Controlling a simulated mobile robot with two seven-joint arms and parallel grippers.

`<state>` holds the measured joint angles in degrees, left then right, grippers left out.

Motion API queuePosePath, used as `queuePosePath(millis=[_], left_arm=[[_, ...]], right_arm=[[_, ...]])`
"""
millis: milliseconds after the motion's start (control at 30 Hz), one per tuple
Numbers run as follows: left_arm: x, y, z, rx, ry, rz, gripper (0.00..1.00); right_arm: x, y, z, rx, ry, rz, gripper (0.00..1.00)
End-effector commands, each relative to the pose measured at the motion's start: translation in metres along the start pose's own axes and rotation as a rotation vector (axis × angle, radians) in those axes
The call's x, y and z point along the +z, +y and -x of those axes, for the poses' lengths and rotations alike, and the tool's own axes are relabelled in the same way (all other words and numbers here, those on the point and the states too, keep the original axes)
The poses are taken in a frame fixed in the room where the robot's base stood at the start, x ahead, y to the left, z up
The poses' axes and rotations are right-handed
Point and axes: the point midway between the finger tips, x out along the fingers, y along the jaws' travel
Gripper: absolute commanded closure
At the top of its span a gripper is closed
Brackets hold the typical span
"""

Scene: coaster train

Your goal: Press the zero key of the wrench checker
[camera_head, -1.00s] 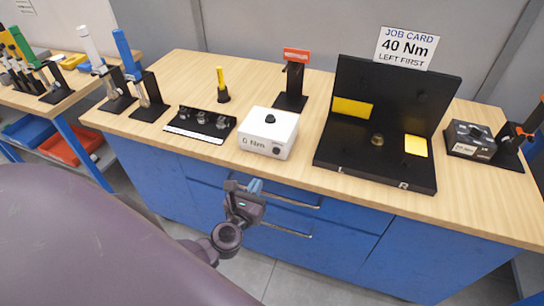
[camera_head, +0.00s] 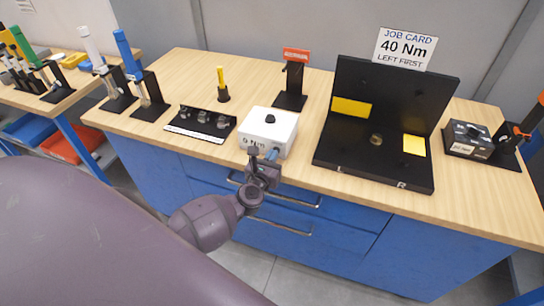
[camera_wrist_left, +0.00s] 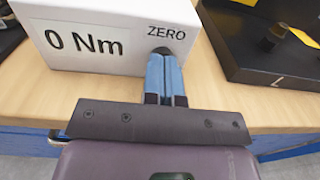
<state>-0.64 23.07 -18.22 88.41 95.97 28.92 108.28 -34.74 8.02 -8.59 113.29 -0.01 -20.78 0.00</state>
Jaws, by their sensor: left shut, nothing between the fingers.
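The wrench checker (camera_head: 273,124) is a white box on the workbench with a black knob on top. Its front reads "0 Nm" in the left wrist view (camera_wrist_left: 100,30), with "ZERO" printed at the right. My left gripper (camera_head: 272,154) is shut and empty at the box's front right. In the left wrist view its blue fingers (camera_wrist_left: 164,62) point at the spot just below the "ZERO" label. The fingertips cover most of the dark zero key (camera_wrist_left: 162,50); I cannot tell whether it is pressed in. My right gripper is not in view.
A black fixture (camera_head: 335,172) with yellow pads stands right of the checker, below a "40 Nm" job card (camera_head: 405,48). A black rack of sockets (camera_head: 200,123) lies to the left. Wrenches on stands (camera_head: 127,55) are further left. The bench front edge lies below the gripper.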

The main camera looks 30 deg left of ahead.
Motion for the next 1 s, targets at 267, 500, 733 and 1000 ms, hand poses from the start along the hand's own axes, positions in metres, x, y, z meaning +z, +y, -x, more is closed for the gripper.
queuePosePath(millis=[267, 500, 733, 1000], left_arm=[[0.000, 0.000, 0.000, 0.000, 0.000, 0.000, 1.00], [-0.001, -0.001, -0.018, 0.001, -0.002, 0.003, 1.00], [0.003, 0.001, -0.022, 0.000, -0.004, -0.001, 1.00], [0.004, -0.001, -0.022, 0.001, -0.007, 0.000, 1.00]], right_arm=[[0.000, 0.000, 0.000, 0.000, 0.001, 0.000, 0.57], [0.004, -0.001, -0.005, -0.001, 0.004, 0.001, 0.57], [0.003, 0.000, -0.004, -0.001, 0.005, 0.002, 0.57], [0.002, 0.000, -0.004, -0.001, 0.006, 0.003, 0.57]])
